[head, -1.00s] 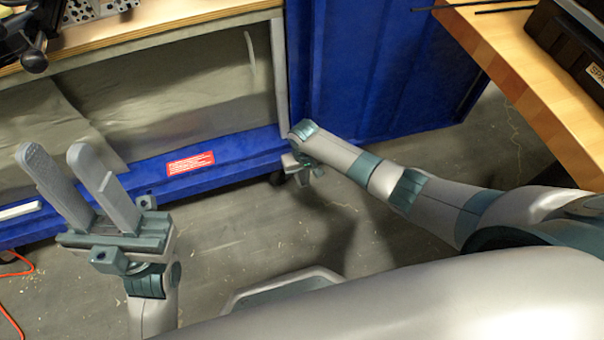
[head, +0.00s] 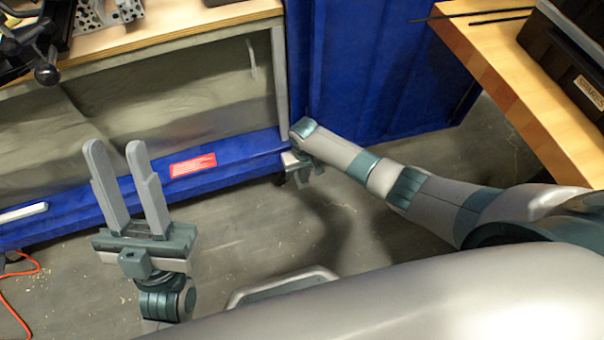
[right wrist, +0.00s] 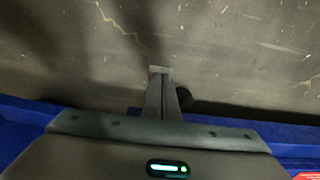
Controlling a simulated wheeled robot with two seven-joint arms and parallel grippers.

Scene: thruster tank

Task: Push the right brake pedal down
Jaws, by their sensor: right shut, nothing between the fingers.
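My right gripper (head: 300,172) hangs low at the corner of the blue frame (head: 230,158), mostly hidden behind its own wrist in the head view. In the right wrist view its fingers (right wrist: 160,72) are shut with nothing between them, pointing over the grey floor. A dark rounded shape (right wrist: 185,98), perhaps a caster wheel, shows just beside the fingers. I cannot make out the right brake pedal in either view, nor tell whether the fingers touch anything. My left gripper (head: 115,146) is open and empty in front of the frame's lower beam.
A wooden bench top (head: 180,40) with black and metal parts lies at the upper left. A wooden table (head: 520,95) with a black case (head: 570,60) stands at the right. An orange cable (head: 22,262) lies on the floor at the left. The floor between is bare.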

